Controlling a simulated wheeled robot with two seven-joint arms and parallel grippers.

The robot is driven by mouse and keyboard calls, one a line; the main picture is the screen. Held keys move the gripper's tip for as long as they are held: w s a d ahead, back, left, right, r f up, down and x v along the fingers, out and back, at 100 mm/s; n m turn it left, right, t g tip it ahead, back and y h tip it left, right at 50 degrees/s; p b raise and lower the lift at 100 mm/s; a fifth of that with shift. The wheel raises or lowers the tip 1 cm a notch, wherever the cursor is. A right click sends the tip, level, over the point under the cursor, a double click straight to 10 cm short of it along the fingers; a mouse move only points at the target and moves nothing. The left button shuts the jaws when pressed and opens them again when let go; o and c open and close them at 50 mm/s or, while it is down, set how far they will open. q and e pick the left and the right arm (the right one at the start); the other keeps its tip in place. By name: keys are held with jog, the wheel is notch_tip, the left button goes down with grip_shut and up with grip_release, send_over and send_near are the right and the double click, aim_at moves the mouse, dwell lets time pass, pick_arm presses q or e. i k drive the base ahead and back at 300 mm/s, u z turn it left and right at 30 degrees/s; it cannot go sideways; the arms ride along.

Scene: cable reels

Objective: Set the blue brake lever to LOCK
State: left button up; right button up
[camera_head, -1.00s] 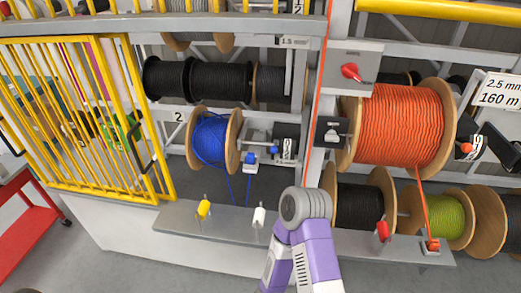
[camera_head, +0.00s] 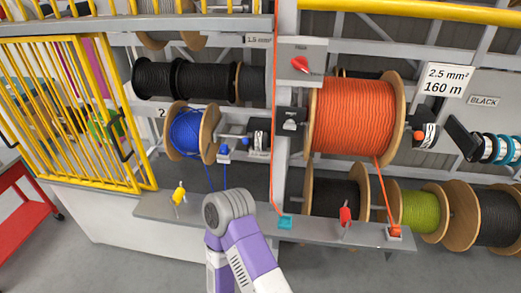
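The blue reel (camera_head: 186,133) sits on the rack left of the grey upright. To its right a small blue ball-ended handle (camera_head: 245,141) stands beside a black-and-white marked plate (camera_head: 262,141); it looks like the brake lever, but its marking is too small to read. No gripper fingers show.
The orange reel (camera_head: 352,117) stands right of the upright. A yellow gate (camera_head: 75,120) is at left.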

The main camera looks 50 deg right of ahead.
aim_at(245, 140)
jog(key=u, duration=0.7)
jog(key=k, duration=0.1)
jog(key=z, duration=1.6)
